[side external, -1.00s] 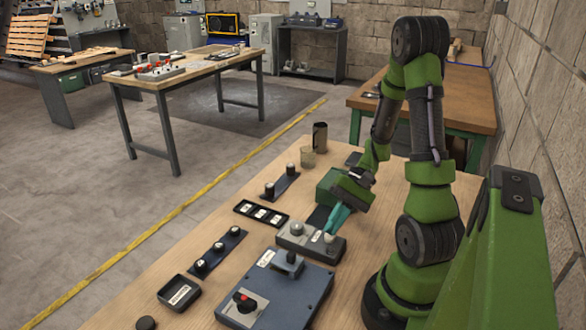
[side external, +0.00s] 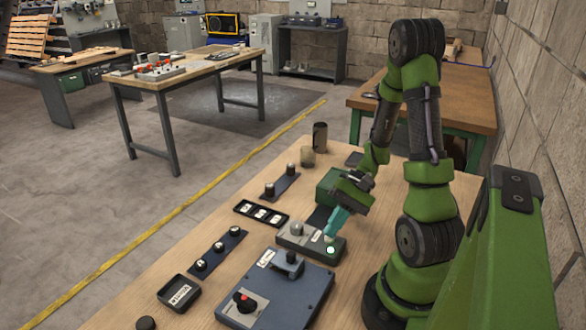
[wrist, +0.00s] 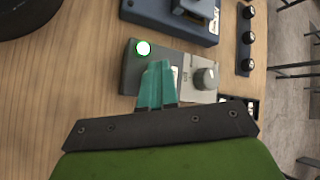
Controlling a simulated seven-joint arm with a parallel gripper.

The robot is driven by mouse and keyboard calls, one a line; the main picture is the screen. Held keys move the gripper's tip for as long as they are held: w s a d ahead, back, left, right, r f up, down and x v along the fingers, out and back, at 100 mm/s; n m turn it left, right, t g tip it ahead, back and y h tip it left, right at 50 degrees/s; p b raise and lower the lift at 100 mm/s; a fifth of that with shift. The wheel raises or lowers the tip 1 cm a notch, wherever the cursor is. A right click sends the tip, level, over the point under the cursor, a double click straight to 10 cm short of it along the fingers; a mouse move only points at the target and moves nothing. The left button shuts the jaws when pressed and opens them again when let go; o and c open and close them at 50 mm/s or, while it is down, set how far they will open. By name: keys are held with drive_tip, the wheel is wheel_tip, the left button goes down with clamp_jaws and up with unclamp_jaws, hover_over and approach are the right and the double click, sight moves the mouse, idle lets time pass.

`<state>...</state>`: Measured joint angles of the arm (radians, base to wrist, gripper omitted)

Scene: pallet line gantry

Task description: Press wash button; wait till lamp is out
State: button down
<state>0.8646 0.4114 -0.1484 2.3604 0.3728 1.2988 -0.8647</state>
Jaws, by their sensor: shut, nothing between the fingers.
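The small grey control box (side external: 296,246) sits on the wooden bench, and it also shows in the wrist view (wrist: 133,75). Its round lamp (side external: 330,250) glows white-green; it is bright in the wrist view (wrist: 143,48) too. A round grey knob (side external: 297,229) stands at the box's other end (wrist: 206,77). My gripper (side external: 330,238) is shut and empty, its teal fingertips (wrist: 157,66) over the box between lamp and knob.
A blue-grey box (side external: 275,295) with a red-and-black knob (side external: 244,301) stands close to the control box. Strips with black knobs (side external: 218,254), a black tray with white labels (side external: 261,214) and a small black bin (side external: 179,293) lie on the bench. Bare wood lies between them.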

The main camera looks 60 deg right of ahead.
drive_tip(key=shift+r, duration=0.1)
idle(0.3)
drive_tip(key=shift+r, duration=0.8)
drive_tip(key=shift+r, duration=0.1)
drive_tip(key=shift+r, duration=2.4)
